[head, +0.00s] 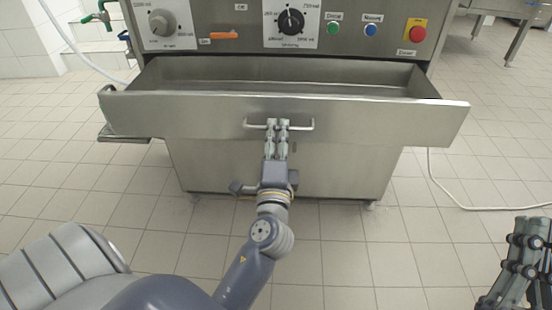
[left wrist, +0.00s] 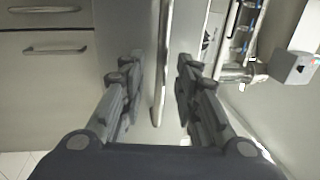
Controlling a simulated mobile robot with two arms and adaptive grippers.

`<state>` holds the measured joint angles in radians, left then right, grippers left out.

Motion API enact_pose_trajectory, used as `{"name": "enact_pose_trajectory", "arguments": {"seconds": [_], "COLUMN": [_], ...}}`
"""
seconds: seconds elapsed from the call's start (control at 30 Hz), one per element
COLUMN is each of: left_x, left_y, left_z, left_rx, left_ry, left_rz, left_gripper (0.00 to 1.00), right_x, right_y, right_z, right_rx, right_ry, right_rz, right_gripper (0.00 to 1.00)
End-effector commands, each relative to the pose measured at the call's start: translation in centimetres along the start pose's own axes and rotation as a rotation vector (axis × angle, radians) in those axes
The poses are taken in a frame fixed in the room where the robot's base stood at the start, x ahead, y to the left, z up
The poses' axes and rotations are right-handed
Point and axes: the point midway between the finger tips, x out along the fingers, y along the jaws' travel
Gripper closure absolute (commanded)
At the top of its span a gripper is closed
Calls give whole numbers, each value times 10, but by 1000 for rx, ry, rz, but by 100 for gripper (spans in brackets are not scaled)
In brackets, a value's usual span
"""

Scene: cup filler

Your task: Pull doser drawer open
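The doser drawer (head: 190,118) is a wide steel drawer on the front of the machine. It stands pulled out, with its empty-looking inside showing. Its bar handle (head: 304,126) is at the middle of the front. My left gripper (head: 277,124) is at this handle, its two fingertips side by side over the bar. In the left wrist view, the left gripper (left wrist: 160,80) has its fingers apart, with a narrow upright metal part between them; contact cannot be told. My right gripper (head: 524,258) is at the lower right, away from the drawer, its fingertips hard to make out.
The control panel (head: 225,14) with dials and buttons, including a red one (head: 417,34), is above the drawer. A small side ledge (head: 122,135) sticks out at left. A white hose (head: 68,42) hangs at left and a cable (head: 480,207) lies at right. The tiled floor in front is clear.

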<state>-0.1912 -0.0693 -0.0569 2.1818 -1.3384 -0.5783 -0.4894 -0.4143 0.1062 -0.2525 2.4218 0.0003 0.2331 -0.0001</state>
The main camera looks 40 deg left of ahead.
Motion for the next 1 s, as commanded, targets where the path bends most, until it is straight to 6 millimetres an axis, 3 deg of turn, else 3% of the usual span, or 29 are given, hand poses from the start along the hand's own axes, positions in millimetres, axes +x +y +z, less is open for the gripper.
{"name": "enact_pose_trajectory", "arguments": {"seconds": [0.3,0.5,1.0], "left_x": [-61,-86,-95], "left_y": [2,1,0], "left_z": [0,0,0], "left_rx": [3,3,1], "left_ry": [1,1,-1], "left_rz": [4,2,0], "left_gripper": [70,70,70], "right_x": [1,1,1], "right_y": [0,0,0], "right_z": [-1,-1,-1], "right_rx": [-1,-1,-1], "right_ry": [3,3,3], "right_rz": [1,1,1], "right_gripper": [100,100,100]}}
